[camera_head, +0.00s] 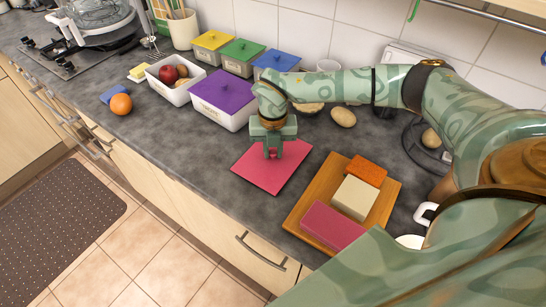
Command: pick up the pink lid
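The pink lid (264,177) is a flat square lying on the grey counter, in front of the white box with the purple lid (223,91). My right gripper (273,154) points down at the upper middle part of the pink lid, with its fingertips at or just above the surface. The fingers hide that part of the lid, so I cannot tell whether they touch it or hold anything. My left gripper is not in view.
Boxes with yellow (213,40), green (243,50) and blue (276,60) lids line the wall. A wooden board (299,208) with several blocks lies right of the pink lid. A fruit container (174,91) and an orange (121,104) are left. The counter's front left is clear.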

